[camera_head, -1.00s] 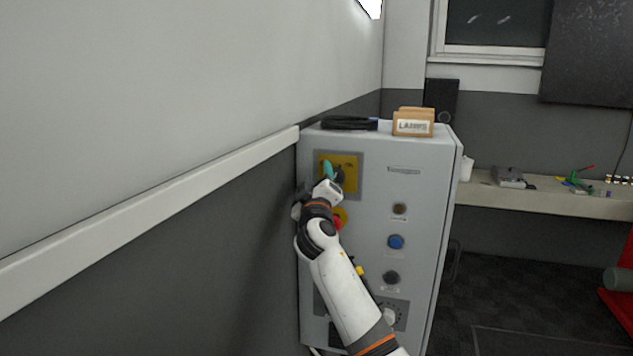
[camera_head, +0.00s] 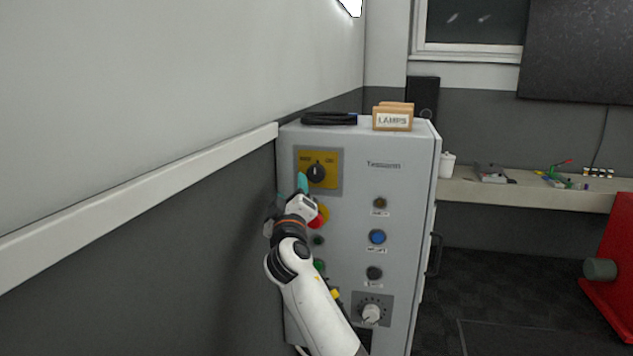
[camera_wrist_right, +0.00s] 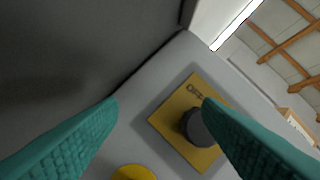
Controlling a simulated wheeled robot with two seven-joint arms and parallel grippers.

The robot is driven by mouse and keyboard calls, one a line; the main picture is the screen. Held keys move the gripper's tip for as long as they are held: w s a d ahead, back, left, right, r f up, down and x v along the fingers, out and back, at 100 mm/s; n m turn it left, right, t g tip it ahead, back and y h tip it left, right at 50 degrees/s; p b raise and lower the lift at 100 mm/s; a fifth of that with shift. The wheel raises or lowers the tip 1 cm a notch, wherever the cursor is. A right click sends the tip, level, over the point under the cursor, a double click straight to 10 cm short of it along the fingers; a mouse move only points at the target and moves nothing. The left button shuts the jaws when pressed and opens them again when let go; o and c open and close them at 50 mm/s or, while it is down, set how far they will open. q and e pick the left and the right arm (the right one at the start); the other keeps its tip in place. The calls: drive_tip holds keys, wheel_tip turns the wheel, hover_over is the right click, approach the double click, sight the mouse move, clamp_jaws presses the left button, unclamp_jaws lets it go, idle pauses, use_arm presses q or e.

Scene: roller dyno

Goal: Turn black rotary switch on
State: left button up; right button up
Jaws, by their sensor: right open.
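The black rotary switch (camera_head: 316,173) sits on a yellow plate (camera_head: 331,158) at the upper left of the grey cabinet's front. Its white mark looks close to upright in the head view. In the right wrist view the black knob (camera_wrist_right: 192,127) is partly hidden behind the right-hand finger. My right gripper (camera_head: 303,182) is in front of the panel, just to the lower left of the knob. Its teal fingers are wide apart in the right wrist view (camera_wrist_right: 160,112), with nothing between them gripped. My left gripper is not in view.
Below the switch is a red button (camera_head: 317,221) on yellow, partly hidden by my gripper. A blue button (camera_head: 377,237), other buttons and a grey dial (camera_head: 370,313) share the panel. A wall (camera_head: 130,240) stands close on the left. A lamps box (camera_head: 393,117) is on top.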

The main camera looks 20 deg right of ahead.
drive_tip(key=s+a+f+b, duration=0.2)
drive_tip(key=s+a+f, duration=0.1)
drive_tip(key=s+a, duration=0.2)
drive_tip(key=shift+s, duration=0.4)
idle(0.4)
drive_tip(key=shift+a, duration=0.1)
drive_tip(key=shift+b, duration=0.3)
